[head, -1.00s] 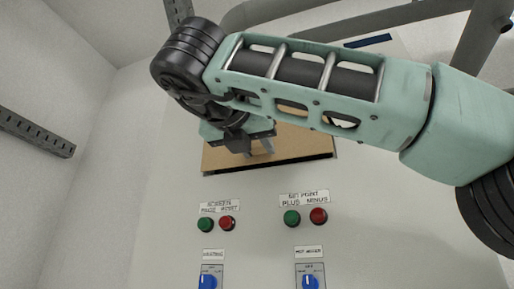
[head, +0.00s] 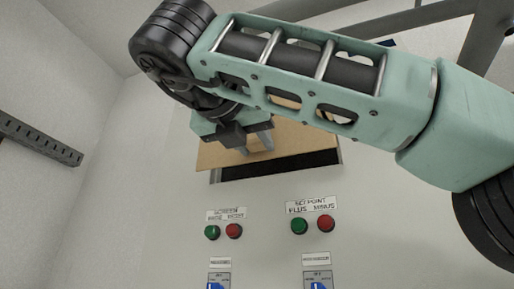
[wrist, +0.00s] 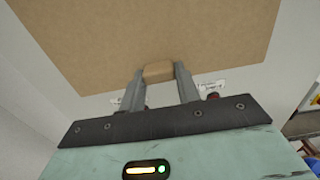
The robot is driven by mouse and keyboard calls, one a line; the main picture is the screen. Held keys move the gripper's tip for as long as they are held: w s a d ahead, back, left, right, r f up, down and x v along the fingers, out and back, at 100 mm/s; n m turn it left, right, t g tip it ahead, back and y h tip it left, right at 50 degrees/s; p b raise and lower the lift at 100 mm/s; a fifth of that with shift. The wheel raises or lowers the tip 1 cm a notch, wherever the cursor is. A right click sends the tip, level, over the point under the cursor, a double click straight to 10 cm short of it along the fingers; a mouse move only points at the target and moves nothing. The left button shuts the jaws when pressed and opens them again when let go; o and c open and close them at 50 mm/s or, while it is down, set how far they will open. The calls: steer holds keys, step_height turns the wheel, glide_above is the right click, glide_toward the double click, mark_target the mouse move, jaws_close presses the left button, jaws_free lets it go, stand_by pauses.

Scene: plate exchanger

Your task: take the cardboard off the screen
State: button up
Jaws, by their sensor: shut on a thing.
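The cardboard (head: 219,157) is a flat brown sheet in front of the screen on the pale panel. In the wrist view the cardboard (wrist: 150,35) fills the upper part, with a small tan block-like tab (wrist: 158,71) near its lower edge. My gripper (head: 258,148) is shut on this tab, one grey finger on each side; its fingers also show in the wrist view (wrist: 158,80). The dark screen (head: 290,164) shows as a strip below and right of the cardboard's lower edge. The cardboard sits tilted and shifted against the screen. My arm hides much of its upper part.
A perforated metal rail (head: 38,139) is on the left wall. Grey pipes (head: 488,40) run at upper right.

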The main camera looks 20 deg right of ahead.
steer(key=shift+v, duration=0.9)
steer(key=shift+b+v, duration=0.9)
steer(key=shift+v, duration=0.5)
steer(key=b+v, duration=0.3)
steer(key=shift+s+a+r, duration=0.1)
steer(key=shift+s, duration=0.05)
steer(key=p+x, duration=0.4)
steer(key=x, duration=0.1)
steer(key=shift+r, duration=0.15)
steer(key=shift+f+p+x, duration=0.25)
steer(key=shift+p+x, duration=0.15)
steer(key=shift+x, duration=0.75)
